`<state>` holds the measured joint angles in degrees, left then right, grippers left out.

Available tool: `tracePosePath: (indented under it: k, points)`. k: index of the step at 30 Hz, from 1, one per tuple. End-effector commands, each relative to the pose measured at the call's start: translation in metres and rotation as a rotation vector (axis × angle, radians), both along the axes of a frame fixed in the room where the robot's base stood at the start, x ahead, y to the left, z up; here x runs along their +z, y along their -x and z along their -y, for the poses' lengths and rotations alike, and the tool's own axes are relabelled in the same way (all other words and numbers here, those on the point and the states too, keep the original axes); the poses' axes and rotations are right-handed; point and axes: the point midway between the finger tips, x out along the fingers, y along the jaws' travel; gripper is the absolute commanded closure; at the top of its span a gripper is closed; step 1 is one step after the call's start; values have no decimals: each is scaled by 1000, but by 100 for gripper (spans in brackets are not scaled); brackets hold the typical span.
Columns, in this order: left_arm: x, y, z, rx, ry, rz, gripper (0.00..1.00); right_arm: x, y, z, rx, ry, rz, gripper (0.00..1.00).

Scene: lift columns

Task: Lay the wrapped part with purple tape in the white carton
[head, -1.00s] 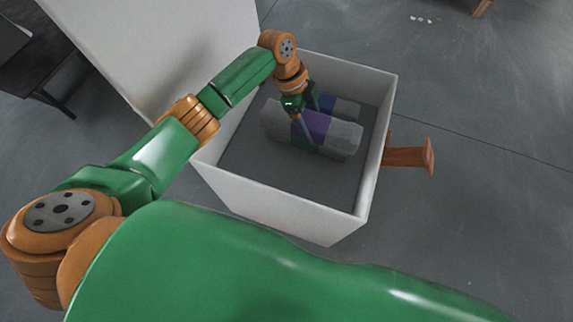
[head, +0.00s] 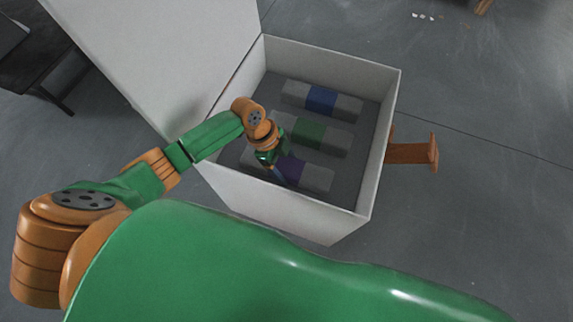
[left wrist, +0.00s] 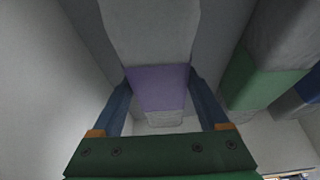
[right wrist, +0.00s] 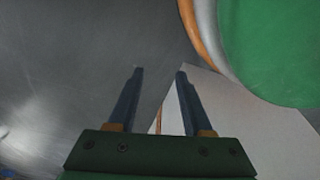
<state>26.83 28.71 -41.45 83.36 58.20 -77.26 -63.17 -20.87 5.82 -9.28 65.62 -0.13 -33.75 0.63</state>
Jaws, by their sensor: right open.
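The white carton (head: 383,130) stands open, with its lid (head: 165,60) raised at the left. The wrapped part with purple tape (head: 318,178) is inside it, near the front wall. My left gripper (head: 277,173) reaches down into the carton. In the left wrist view its fingers (left wrist: 160,88) close on both sides of the purple band (left wrist: 160,90). Whether the part touches the carton floor is hard to tell. My right gripper (right wrist: 159,73) is open and empty over the grey floor, seen only in the right wrist view.
A part with green tape (head: 308,133) and one with blue tape (head: 321,98) lie behind the purple one, roughly parallel to it. A brown piece (head: 410,154) sticks out right of the carton. A dark table (head: 35,65) stands at the far left.

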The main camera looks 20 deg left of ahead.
Motion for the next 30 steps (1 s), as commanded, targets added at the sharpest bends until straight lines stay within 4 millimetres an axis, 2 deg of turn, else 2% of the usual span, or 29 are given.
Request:
tracePosePath:
  k: [1,2,3,11,14,24,30]
  points:
    - [0,0,0,0,0,0,12,0,0,0,0,0,1,50]
    - [0,0,0,0,0,0,4,0,0,0,0,0,1,50]
    - [0,0,0,0,0,0,0,0,0,0,0,0,1,50]
    - [5,0,-1,0,0,1,0,3,-1,0,-1,-1,5,50]
    - [22,-1,-7,1,0,3,0,4,8,6,0,9,-7,50]
    - [98,-2,-38,1,-1,2,0,12,35,30,-1,38,-8,50]
    - [113,-2,-45,0,0,0,0,12,41,35,-2,43,-6,50]
